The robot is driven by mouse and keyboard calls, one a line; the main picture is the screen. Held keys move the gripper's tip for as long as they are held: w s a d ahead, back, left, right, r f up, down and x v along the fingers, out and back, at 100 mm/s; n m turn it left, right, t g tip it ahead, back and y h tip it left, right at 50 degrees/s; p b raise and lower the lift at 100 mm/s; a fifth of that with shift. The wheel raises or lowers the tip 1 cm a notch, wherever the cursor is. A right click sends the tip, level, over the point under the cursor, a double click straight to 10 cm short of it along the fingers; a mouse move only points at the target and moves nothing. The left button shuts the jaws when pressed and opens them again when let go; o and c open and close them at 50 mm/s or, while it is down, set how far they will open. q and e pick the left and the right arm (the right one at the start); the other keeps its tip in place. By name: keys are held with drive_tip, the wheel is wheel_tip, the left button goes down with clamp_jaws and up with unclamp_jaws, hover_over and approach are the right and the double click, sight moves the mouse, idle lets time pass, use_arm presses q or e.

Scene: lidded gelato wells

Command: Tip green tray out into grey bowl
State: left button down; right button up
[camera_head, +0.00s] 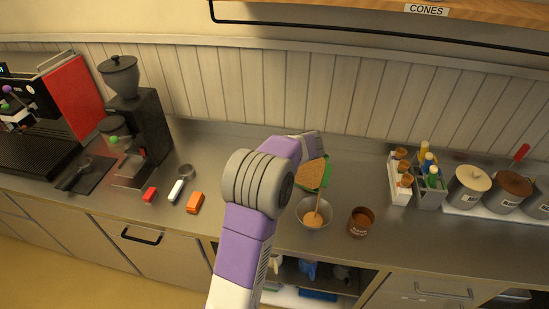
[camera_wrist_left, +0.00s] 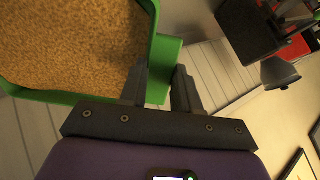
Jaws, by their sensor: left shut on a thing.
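The green tray (camera_head: 327,176) is steeply tilted above the grey bowl (camera_head: 301,211), with tan-brown grainy stuff (camera_head: 313,173) still covering its inside. A thin stream of it (camera_head: 318,203) falls from the tray's lower edge into the bowl. A small tan heap (camera_head: 312,219) shows in the bowl. My left gripper (camera_head: 318,153) is at the tray's upper side. In the left wrist view the jaws (camera_wrist_left: 164,82) are shut on the green tab at the tray's edge. My right gripper is not in view.
A brown tin (camera_head: 360,222) stands just right of the bowl. A holder with cones (camera_head: 397,181), a caddy of bottles (camera_head: 429,187) and lidded wells (camera_head: 469,186) are farther right. A grinder (camera_head: 146,130), red block (camera_head: 150,195) and orange block (camera_head: 194,203) are at left.

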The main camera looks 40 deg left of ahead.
use_arm(q)
drive_tip(key=shift+s+d+r+y+b, duration=0.1)
drive_tip(key=shift+d+r+y+b, duration=0.2)
drive_tip(key=shift+d+b, duration=0.45)
drive_tip(key=s+d+r+t+y+b, duration=0.25)
drive_tip(key=d+y+b, duration=0.45)
drive_tip(key=d, duration=0.4)
drive_tip(key=s+d+f+t+y+b, duration=0.1)
drive_tip(key=s+d+f+y+b, duration=0.1)
drive_tip(key=d+f+y+b, duration=0.2)
drive_tip(key=s+d+f+t+y+b, duration=0.1)
drive_tip(key=d+f+y+b, duration=0.4)
drive_tip(key=d+b, duration=0.5)
drive_tip(key=shift+s+d+y+b, duration=0.45)
drive_tip(key=shift+y+b, duration=0.25)
drive_tip(key=shift+b, duration=2.5)
idle(1.5)
